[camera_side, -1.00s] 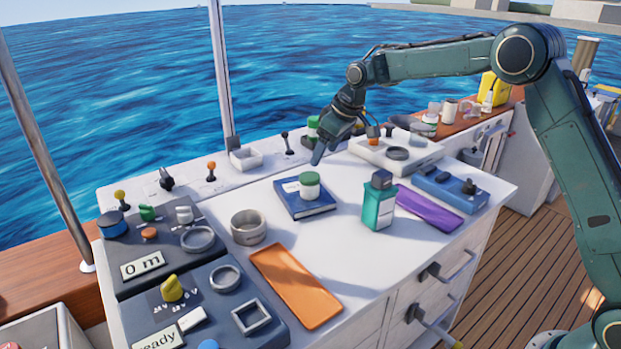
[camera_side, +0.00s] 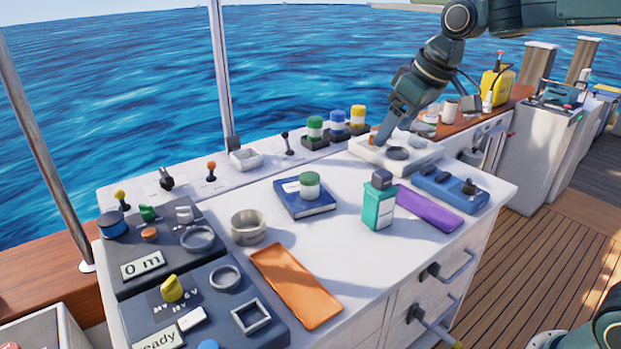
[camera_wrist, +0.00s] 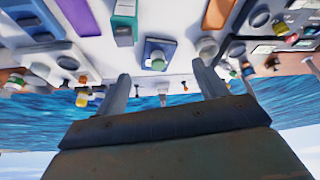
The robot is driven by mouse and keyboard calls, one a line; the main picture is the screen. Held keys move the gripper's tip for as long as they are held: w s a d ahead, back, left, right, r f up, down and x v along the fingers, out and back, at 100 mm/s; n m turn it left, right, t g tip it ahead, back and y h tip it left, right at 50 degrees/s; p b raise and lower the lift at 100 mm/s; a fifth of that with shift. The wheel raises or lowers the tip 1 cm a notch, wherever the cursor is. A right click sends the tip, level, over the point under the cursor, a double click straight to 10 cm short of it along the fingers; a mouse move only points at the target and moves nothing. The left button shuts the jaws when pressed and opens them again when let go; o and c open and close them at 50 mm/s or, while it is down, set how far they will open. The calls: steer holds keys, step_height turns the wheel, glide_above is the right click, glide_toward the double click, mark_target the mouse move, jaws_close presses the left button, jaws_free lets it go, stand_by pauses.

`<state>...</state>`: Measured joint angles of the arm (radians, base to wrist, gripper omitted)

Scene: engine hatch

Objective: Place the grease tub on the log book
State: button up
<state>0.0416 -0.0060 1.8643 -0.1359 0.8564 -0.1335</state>
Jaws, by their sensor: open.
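The grease tub, a small white tub with a green lid (camera_side: 309,184), stands upright on the dark blue log book (camera_side: 312,207), over the middle of its cover. The tub (camera_wrist: 158,64) and the log book (camera_wrist: 150,46) also show upside down in the wrist view. My gripper (camera_side: 377,146) is at the back right, over the white tray-like panel, apart from the tub and book. In the wrist view my gripper's two fingers (camera_wrist: 160,80) are spread apart with nothing between them.
A teal bottle (camera_side: 378,203) stands right of the book, near a purple slab (camera_side: 428,208). A grey ring-shaped cup (camera_side: 248,227) and an orange slab (camera_side: 295,286) lie left and in front. Lidded pots (camera_side: 315,130) line the back. The white panel (camera_side: 425,156) is under my gripper.

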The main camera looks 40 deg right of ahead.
steer(key=s+f+m, duration=0.1)
steer(key=s+f, duration=0.1)
steer(key=s, duration=1)
steer(key=s+f+m, duration=0.1)
steer(key=s+f, duration=0.1)
steer(key=s, duration=1)
steer(key=shift+d+t+h, duration=0.3)
steer(key=shift+d+h, duration=0.1)
steer(key=shift+d, duration=0.05)
steer(key=shift+w, duration=0.1)
